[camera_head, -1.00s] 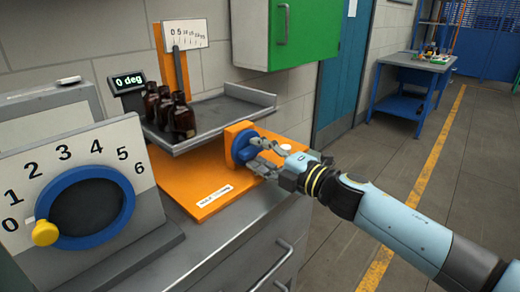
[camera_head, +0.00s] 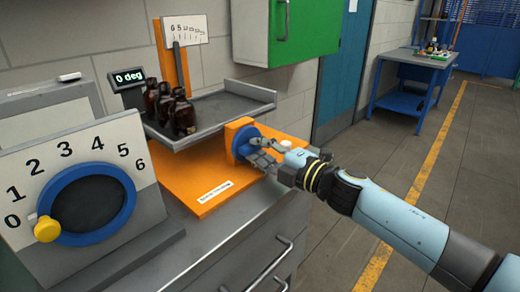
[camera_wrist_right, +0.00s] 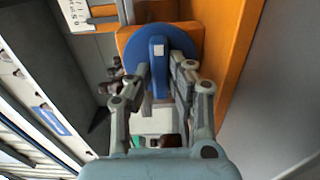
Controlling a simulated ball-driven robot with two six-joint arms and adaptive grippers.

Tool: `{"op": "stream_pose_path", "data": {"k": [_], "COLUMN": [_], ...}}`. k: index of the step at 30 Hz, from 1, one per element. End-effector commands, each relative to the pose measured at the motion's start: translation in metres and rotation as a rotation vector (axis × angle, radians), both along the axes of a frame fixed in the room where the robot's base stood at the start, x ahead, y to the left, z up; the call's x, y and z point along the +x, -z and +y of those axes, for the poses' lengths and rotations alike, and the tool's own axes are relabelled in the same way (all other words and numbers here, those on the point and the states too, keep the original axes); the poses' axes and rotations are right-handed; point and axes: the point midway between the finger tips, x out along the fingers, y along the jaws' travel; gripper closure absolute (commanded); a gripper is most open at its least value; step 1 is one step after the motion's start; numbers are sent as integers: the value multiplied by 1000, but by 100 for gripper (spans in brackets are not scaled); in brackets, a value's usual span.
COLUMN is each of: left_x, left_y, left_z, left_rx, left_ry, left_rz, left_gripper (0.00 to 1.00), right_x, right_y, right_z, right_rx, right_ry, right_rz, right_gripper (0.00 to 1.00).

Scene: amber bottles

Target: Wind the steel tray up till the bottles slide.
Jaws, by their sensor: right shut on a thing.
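The steel tray (camera_head: 222,115) lies level above an orange base (camera_head: 190,180). Several amber bottles (camera_head: 183,116) stand upright together at its left end. A display (camera_head: 129,77) reads 0 deg. A blue knob (camera_head: 243,143) sits on an orange block (camera_head: 233,130) at the tray's right front. My right gripper (camera_head: 262,157) is shut on the knob's raised grip bar. In the right wrist view its fingers (camera_wrist_right: 160,85) lie on both sides of the bar (camera_wrist_right: 158,60), which has a pale square mark. My left gripper is not in view.
A grey panel with a blue-ringed dial (camera_head: 88,203), a yellow knob (camera_head: 47,229) and numbers 0 to 6 stands at front left. A green cabinet (camera_head: 290,30) hangs above the tray. A scale with a pointer (camera_head: 186,30) stands behind the bottles.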

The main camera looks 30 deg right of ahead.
Motion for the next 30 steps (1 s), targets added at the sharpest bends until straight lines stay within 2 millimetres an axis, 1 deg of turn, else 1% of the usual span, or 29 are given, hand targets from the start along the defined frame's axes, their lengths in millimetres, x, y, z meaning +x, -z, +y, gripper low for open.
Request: {"op": "stream_pose_path", "data": {"k": [8, 30], "left_x": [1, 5], "left_y": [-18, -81], "left_z": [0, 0], "left_rx": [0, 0], "left_ry": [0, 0], "left_rz": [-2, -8], "left_gripper": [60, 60], "right_x": [0, 0], "right_y": [-2, -2], "right_z": [0, 0], "right_rx": [149, 817], "right_ry": [2, 2], "right_rz": [46, 239], "right_gripper": [100, 100]}}
